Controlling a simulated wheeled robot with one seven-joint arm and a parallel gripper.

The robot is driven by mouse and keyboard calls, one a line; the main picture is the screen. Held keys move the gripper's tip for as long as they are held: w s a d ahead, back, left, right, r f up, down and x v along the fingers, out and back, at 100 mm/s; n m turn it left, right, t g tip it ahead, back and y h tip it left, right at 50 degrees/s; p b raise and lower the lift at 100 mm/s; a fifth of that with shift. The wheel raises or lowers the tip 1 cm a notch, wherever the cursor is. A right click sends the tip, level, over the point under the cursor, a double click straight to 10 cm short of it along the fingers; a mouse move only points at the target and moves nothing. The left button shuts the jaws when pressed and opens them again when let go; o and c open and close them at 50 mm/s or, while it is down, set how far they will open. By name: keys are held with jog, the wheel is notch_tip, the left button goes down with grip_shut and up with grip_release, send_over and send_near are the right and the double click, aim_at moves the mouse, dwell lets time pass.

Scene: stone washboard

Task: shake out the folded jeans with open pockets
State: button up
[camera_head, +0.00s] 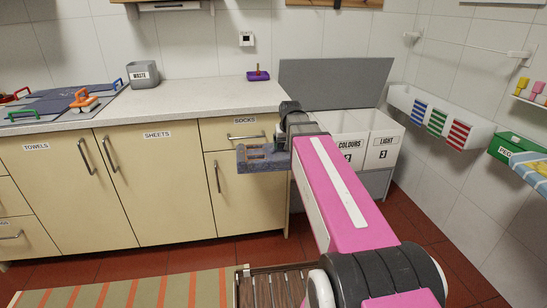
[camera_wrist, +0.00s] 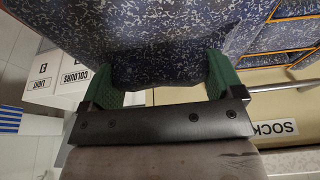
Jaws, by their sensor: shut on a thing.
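The folded jeans (camera_head: 262,160) are a blue speckled slab with orange-edged pockets. They hang in the air in front of the drawer labelled SOCKS, with no support under them in view. My gripper (camera_head: 281,139) is at their right end in the head view, at the tip of my pink arm. In the wrist view the jeans (camera_wrist: 160,35) fill the top and reach between the green fingers of my gripper (camera_wrist: 163,78), which is shut on their edge. Orange-lined pocket openings show at the upper right there. The pockets' insides are hard to see.
The white worktop (camera_head: 200,102) behind holds a grey WASTE bin (camera_head: 143,75) and a purple item (camera_head: 258,75). White COLOURS (camera_head: 349,145) and LIGHT (camera_head: 382,150) bins stand right of my gripper. A slatted wooden piece (camera_head: 275,288) stands below. Red floor lies open between.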

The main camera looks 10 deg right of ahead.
dwell(0.4)
jog(key=shift+r, duration=10.1)
notch_tip(320, 180, down, 20)
jog(key=shift+f, duration=0.15)
